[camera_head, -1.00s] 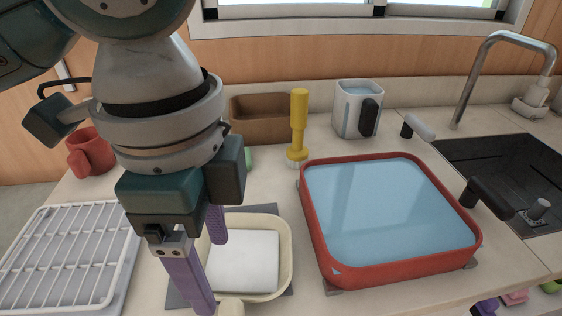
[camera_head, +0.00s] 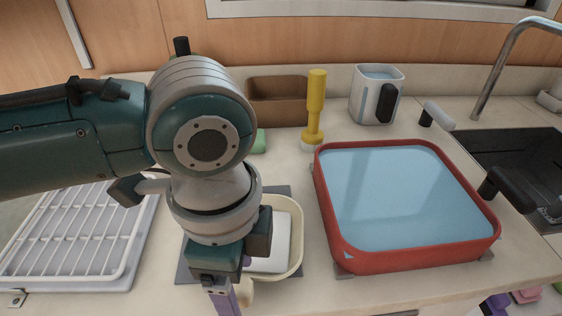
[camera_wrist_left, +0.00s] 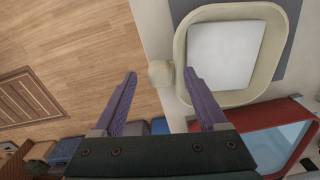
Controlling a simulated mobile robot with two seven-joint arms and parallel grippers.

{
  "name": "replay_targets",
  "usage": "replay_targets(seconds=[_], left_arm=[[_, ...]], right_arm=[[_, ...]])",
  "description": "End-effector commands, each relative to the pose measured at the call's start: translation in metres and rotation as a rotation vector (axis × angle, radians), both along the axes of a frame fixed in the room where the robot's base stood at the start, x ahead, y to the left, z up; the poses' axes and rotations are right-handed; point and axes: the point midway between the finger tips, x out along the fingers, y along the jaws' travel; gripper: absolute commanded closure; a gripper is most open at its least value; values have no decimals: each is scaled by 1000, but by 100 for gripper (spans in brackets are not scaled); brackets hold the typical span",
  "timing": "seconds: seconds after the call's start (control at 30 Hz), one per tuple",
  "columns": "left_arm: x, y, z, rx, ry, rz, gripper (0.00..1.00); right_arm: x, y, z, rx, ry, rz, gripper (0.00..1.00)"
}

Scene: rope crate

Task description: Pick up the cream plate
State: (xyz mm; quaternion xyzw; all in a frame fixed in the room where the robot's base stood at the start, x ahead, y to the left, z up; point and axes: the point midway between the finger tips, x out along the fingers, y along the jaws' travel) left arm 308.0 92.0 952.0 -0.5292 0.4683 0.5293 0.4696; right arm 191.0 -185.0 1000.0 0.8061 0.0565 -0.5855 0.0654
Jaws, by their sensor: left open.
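The cream plate (camera_head: 298,248) is a shallow cream dish with a raised rim, a white rectangular piece (camera_head: 283,240) in it and a round cream knob (camera_head: 247,296) at its front side. It lies on a grey mat on the counter, partly hidden by my arm in the head view. The left wrist view shows the plate (camera_wrist_left: 274,88) at upper right and its knob (camera_wrist_left: 160,73) at the counter edge. My left gripper (camera_wrist_left: 160,76) is open and points down, its purple fingers either side of the knob in that view; I see no contact. My right gripper is not in view.
A red basin of water (camera_head: 333,250) stands close to the plate's right. A white wire rack (camera_head: 70,240) is at left. A brown box (camera_head: 270,112), yellow-handled tool (camera_head: 316,95) and white jug (camera_head: 368,100) stand behind. The sink is at far right.

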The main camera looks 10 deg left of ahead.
Motion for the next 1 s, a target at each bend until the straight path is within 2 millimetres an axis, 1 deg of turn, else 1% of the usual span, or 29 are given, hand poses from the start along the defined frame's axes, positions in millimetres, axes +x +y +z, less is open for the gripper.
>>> replay_targets(seconds=[0.03, 0.07, 0.6, 0.7, 1.0], left_arm=[[0, 0, 0, 0, 0, 0, 26], [0, 0, 0, 0, 0, 0, 30], [0, 0, 1, -1, 0, 0, 90], [0, 0, 1, -1, 0, 0, 100], [0, 0, 1, -1, 0, 0, 100]], right_arm=[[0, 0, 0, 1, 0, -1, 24], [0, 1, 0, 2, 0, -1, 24], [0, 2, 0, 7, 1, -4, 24], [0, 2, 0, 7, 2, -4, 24], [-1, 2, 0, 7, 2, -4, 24]])
